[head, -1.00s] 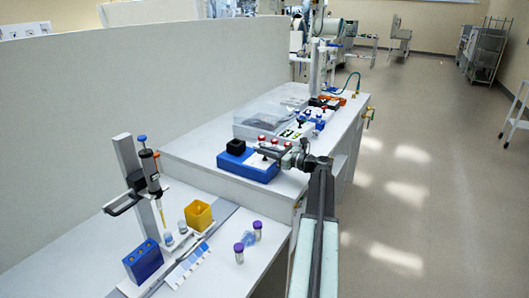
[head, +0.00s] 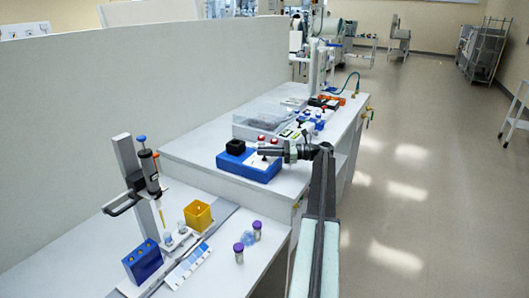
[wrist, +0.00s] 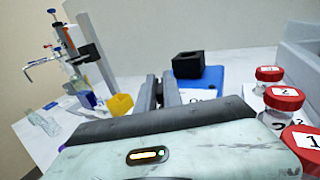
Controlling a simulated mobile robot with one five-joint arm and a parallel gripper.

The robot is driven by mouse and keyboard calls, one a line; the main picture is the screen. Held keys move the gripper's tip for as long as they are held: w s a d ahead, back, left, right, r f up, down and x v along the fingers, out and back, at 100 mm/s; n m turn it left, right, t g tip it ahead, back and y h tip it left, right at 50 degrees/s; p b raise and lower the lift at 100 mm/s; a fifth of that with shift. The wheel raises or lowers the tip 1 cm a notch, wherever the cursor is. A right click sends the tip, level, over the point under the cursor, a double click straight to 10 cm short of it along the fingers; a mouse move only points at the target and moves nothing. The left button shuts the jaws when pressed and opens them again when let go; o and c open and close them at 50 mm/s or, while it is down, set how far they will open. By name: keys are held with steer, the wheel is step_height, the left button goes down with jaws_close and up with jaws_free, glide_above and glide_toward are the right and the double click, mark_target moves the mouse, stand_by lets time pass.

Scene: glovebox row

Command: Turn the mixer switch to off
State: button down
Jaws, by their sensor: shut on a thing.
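The mixer is a blue box (head: 237,168) with a black square cup (head: 236,147) on top, on the raised white bench. The wrist view shows the blue box (wrist: 212,77) and black cup (wrist: 188,66) just beyond my fingers. My gripper (head: 262,152) reaches in from the right, over the mixer's pale top panel. In the wrist view my gripper (wrist: 160,78) has its two dark fingers close together at the panel's left side. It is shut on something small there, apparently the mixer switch. The fingers hide the switch, so its setting cannot be read.
Red-capped jars (wrist: 285,98) stand close on the right of my gripper. A clear lidded box (head: 262,122) is behind the mixer. A pipette stand (head: 135,175), yellow box (head: 198,214) and blue tube rack (head: 141,262) stand on the lower bench.

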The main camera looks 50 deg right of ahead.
steer(key=c, duration=1.5)
jaws_free()
steer(key=v, duration=0.8)
